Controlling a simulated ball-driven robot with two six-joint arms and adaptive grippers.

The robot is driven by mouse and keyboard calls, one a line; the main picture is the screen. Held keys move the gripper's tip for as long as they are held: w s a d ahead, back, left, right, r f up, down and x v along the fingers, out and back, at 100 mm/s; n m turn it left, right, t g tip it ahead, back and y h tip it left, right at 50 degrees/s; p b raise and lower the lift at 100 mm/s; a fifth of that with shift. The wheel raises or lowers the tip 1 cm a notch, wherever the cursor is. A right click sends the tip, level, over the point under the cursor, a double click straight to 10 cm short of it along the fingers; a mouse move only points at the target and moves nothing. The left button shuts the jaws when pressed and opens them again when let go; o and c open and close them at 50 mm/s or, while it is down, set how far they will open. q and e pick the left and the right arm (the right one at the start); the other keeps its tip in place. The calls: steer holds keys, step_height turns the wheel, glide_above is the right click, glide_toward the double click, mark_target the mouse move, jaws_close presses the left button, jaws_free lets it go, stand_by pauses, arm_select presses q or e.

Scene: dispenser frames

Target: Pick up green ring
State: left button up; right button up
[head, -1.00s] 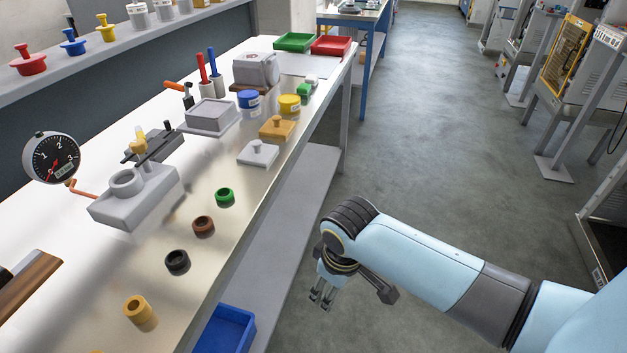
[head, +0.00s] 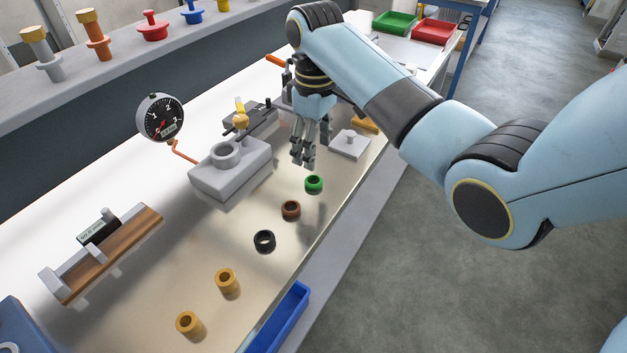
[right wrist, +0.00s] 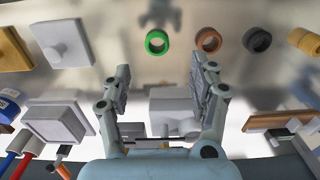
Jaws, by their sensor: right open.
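The green ring (head: 314,184) lies on the workbench at the far end of a row of rings. In the right wrist view the green ring (right wrist: 157,42) is at the top, between and beyond the fingertips. My right gripper (head: 303,160) is open and empty, pointing down above the bench, a little behind and left of the green ring in the head view. Its two fingers (right wrist: 162,80) are spread wide in the right wrist view and do not touch the ring. My left gripper is in neither view.
A brown ring (head: 291,210), a black ring (head: 264,241) and two tan rings (head: 228,281) continue the row. A grey block with a round socket (head: 207,179) stands left of the gripper. A dial gauge (head: 160,117) rises behind it. A blue bin (head: 283,318) sits along the front edge.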

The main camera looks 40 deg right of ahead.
mark_target(315, 176)
steer(key=f, duration=0.9)
steer(key=shift+w+d, duration=0.2)
steer(key=c, duration=0.8)
